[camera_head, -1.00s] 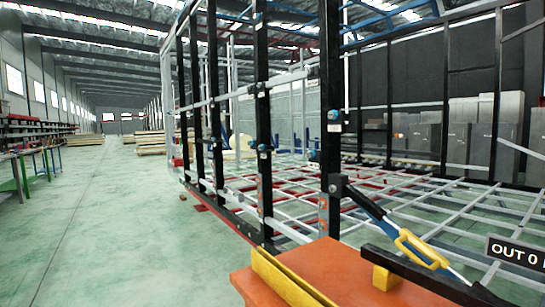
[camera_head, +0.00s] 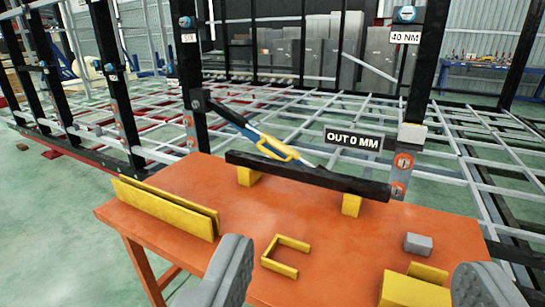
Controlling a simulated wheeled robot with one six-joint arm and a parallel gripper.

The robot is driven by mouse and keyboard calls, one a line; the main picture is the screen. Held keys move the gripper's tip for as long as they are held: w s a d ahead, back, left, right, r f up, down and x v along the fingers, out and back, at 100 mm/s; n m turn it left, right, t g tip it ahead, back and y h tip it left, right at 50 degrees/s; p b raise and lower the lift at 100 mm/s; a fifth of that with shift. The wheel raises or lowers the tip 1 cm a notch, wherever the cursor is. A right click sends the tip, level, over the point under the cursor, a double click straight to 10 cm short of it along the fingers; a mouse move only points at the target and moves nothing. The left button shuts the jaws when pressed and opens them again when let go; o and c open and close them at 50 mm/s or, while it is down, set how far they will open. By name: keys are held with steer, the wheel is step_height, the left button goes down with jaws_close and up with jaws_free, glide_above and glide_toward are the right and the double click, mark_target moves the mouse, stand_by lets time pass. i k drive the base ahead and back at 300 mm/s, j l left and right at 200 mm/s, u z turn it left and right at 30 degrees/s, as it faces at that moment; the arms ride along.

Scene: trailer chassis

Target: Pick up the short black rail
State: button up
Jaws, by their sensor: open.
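The short black rail (camera_head: 310,177) lies across two yellow support blocks near the back edge of the orange table (camera_head: 190,258). The left support block (camera_head: 248,177) and right support block (camera_head: 351,206) hold it slightly above the tabletop. My gripper (camera_head: 357,258) is open and empty, its two grey fingers far apart at the bottom of the view. The rail is beyond the fingertips, apart from them. A blue and black tool with a yellow handle (camera_head: 278,148) shows just behind the rail, reaching up to a black upright.
On the table are a yellow channel (camera_head: 168,208), a U-shaped yellow bracket (camera_head: 286,257), a small grey block (camera_head: 418,244) and a yellow holder (camera_head: 412,290). Behind stands the chassis frame (camera_head: 190,60) with black uprights.

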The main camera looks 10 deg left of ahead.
mark_target(366, 188)
steer(key=i+j, duration=0.45)
steer(key=j, duration=0.15)
steer(key=i+j, duration=0.45)
steer(key=j, duration=0.1)
